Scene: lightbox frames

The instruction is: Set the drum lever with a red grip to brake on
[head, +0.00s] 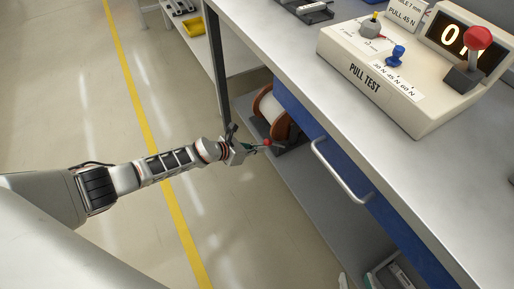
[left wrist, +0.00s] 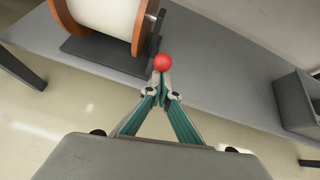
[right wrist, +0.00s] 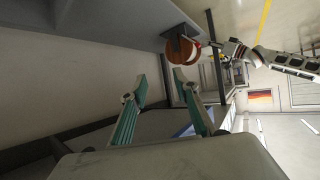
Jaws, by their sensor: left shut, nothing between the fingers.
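The cable drum (head: 268,105) has brown flanges and a white core, and sits on the lower shelf under the bench. In the left wrist view the drum (left wrist: 108,14) stands on a dark base. The lever's red ball grip (left wrist: 163,62) is just beyond my left fingertips (left wrist: 162,80); most of the lever is hidden. My left gripper (head: 258,147) is shut and empty, its tips close to or touching the red grip (head: 268,142). My right gripper (right wrist: 160,80) is open and empty, away from the drum (right wrist: 182,50).
The bench top (head: 290,60) carries a pull-test box (head: 350,75) with a separate red-knobbed lever (head: 476,42). A blue drawer with a metal handle (head: 335,170) overhangs the shelf. A grey bin (left wrist: 298,100) stands on the shelf at right. Floor at left is clear.

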